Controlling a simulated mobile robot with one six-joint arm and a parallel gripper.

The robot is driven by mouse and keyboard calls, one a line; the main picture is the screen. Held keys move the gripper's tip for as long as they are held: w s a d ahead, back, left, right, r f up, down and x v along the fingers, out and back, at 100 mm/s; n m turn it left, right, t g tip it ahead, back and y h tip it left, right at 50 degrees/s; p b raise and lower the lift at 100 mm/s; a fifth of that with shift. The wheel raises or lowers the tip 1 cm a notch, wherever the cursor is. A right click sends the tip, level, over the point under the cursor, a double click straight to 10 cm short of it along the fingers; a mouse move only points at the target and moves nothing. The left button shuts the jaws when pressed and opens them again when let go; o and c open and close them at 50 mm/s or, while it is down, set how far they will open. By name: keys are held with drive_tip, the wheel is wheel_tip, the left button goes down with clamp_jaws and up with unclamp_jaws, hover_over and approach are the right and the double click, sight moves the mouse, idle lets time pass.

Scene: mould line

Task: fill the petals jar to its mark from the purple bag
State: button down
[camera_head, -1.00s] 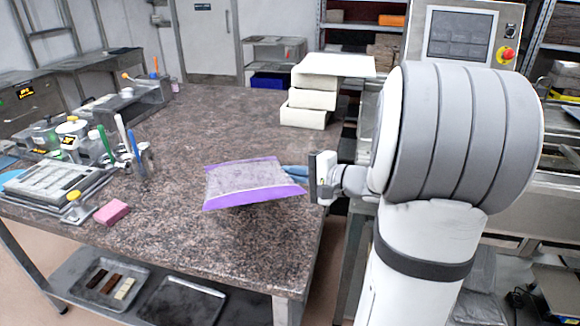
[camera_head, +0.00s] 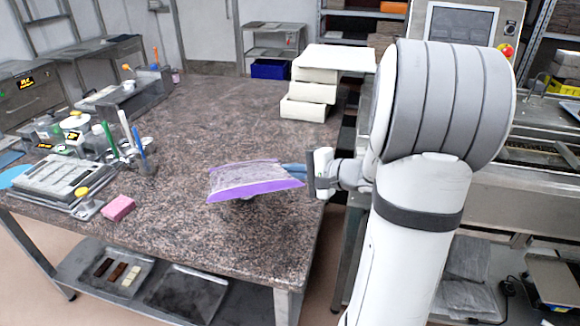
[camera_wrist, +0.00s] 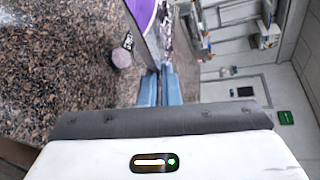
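The purple bag (camera_head: 255,180), a clear pouch with purple edges, hangs tilted over the dark speckled worktop (camera_head: 190,240). My gripper (camera_head: 290,168) has its blue fingers shut on the bag's right end. The bag also shows at the top of the wrist view (camera_wrist: 143,14), with the blue fingers (camera_wrist: 160,88) against it. A small round jar-like thing (camera_wrist: 122,57) with a dark label stands on the worktop beside the bag there. It may be the petals jar, but its mark and contents cannot be read. In the head view the bag mostly hides it.
White stacked trays (camera_head: 305,106) stand at the worktop's back right. A pink block (camera_head: 118,208), a grey mould tray (camera_head: 65,180) and a holder with coloured tools (camera_head: 130,158) are at the left. The worktop's middle and front are clear.

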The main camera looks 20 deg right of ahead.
drive_tip(key=shift+r+p, duration=0.15)
drive_tip(key=shift+p, duration=0.45)
drive_tip(key=shift+w+r+m+g+p, duration=0.3)
drive_tip(key=shift+r+g+p, duration=0.15)
drive_tip(key=shift+p, duration=0.5)
drive_tip(key=shift+w+p, duration=0.1)
drive_tip(key=shift+p, duration=0.2)
idle(6.2)
